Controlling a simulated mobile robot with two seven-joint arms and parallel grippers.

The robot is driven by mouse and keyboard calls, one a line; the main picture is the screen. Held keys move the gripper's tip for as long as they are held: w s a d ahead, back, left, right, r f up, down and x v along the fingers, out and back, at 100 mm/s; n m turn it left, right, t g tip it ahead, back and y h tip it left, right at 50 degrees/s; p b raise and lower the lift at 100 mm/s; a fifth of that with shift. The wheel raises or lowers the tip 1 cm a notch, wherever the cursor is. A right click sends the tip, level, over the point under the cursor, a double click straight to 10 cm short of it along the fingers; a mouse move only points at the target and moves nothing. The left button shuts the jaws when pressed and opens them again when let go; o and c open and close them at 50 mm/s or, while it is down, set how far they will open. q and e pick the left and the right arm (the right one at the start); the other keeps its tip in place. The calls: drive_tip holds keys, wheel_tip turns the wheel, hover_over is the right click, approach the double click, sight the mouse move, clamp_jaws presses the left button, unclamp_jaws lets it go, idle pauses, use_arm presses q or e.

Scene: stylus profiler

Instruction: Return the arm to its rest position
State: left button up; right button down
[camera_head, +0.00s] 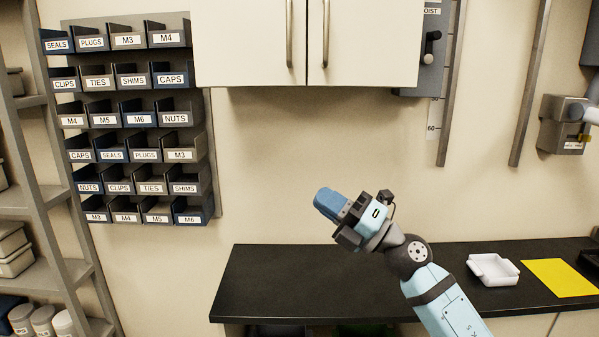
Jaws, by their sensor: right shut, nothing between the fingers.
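My right arm (447,308) comes in from the lower right, light blue with dark joints. It reaches up and left over the black counter. My right gripper (330,205) is at its end, pointing to the upper left, in front of the bare wall. Its blue fingers are together with nothing between them. It is apart from the counter and the cabinet. My left gripper is not in this view.
The black counter (290,285) holds a white tray (493,270) and a yellow sheet (560,278) at right. A white cabinet (250,45) hangs above. Labelled bins (128,120) cover the left wall, beside a shelf rack (50,200). The counter's left part is clear.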

drive_tip(key=s+d+f+m+t+h+p, duration=0.1)
drive_tip(key=s+d+f+m+t+h, duration=0.3)
drive_tip(key=f+m, duration=0.45)
drive_tip(key=s+d+f+m+t+h+p, duration=0.1)
drive_tip(key=d+f+m+t+h+p, duration=0.15)
drive_tip(key=f+m+h, duration=0.45)
drive_tip(key=s+d+f+m+t+h, duration=0.2)
drive_tip(key=s+d+f+m+h, duration=0.15)
drive_tip(key=f+m, duration=0.6)
drive_tip(key=s+d+f+m+g+h+p, duration=0.1)
drive_tip(key=s+d+f+m+g, duration=0.1)
drive_tip(key=s+f, duration=0.7)
drive_tip(key=s+d+f+m+g+h+p, duration=0.1)
drive_tip(key=s+f+m+g, duration=0.4)
drive_tip(key=s+f, duration=0.5)
drive_tip(key=shift+s+d+m+h+p, duration=0.35)
drive_tip(key=shift+s+d+h, duration=0.3)
drive_tip(key=shift+s+d, duration=0.25)
drive_tip(key=shift+f, duration=0.1)
